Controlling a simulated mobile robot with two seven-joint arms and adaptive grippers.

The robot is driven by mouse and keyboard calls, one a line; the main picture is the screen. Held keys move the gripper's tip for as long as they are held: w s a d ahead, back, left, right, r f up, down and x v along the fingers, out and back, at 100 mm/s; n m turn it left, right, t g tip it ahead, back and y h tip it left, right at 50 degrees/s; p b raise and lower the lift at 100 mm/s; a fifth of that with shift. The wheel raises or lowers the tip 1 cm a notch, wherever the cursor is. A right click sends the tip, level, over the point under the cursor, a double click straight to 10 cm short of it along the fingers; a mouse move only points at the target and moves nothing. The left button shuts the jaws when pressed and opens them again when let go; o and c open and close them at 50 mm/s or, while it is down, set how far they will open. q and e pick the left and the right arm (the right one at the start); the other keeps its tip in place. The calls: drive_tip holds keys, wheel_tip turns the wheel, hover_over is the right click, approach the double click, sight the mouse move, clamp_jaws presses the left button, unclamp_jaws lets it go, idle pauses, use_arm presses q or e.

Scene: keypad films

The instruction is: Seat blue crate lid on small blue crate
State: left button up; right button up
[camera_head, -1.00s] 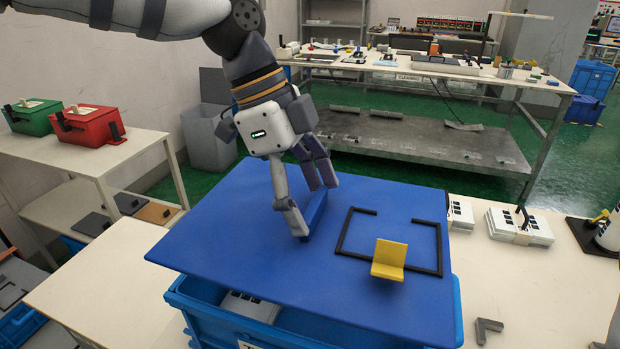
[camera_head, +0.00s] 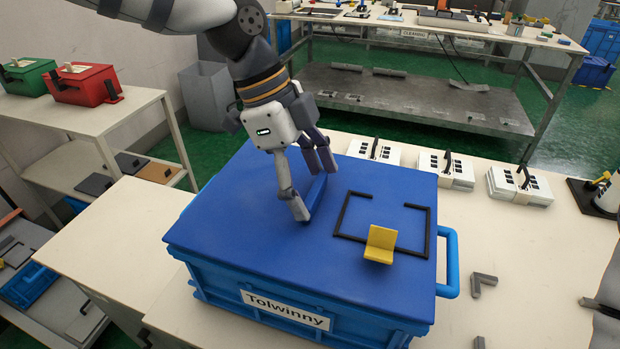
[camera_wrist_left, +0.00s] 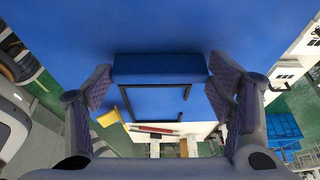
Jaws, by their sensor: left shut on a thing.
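The blue crate lid (camera_head: 260,240) is a flat blue board with a raised blue grip block, a black square outline and a yellow bracket (camera_head: 381,244) on top. It lies over the small blue crate (camera_head: 215,288), which has a "Tolwinny" label on its front. The lid's edges run close along the crate's rim; whether it is fully down I cannot tell. My left gripper (camera_head: 308,191) is shut on the lid's grip block (camera_wrist_left: 160,68), with a finger on each side in the left wrist view.
Several white stacks with black clips (camera_head: 447,170) stand on the cream table behind the crate. Grey corner pieces (camera_head: 481,283) lie at the right. Red (camera_head: 82,85) and green boxes stand on a side shelf at the left. The table right of the crate is mostly clear.

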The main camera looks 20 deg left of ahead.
use_arm(q)
drive_tip(key=shift+f, duration=0.6)
idle(0.3)
drive_tip(key=o, duration=1.5)
drive_tip(key=v, duration=1.2)
